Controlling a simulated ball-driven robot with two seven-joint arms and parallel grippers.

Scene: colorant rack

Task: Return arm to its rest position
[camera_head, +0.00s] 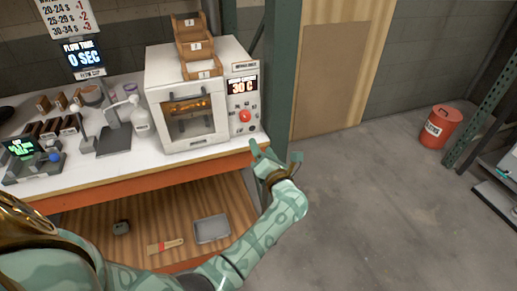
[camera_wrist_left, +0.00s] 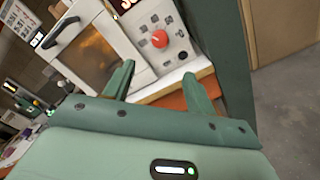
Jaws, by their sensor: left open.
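My left gripper (camera_head: 268,160) is open and empty at the right front corner of the workbench, just below and right of the white oven. Its two green fingers also show apart in the left wrist view (camera_wrist_left: 160,88), with the bench edge and the oven beyond them. My left arm reaches in from the lower left of the head view. My right gripper is not in view.
The white oven (camera_head: 217,124) with a red button stands on the workbench (camera_head: 110,172). Wooden trays sit on top of it. A green post (camera_head: 281,70) rises behind. A red bin (camera_head: 439,127) stands far right. The floor (camera_head: 370,210) right of the arm is clear.

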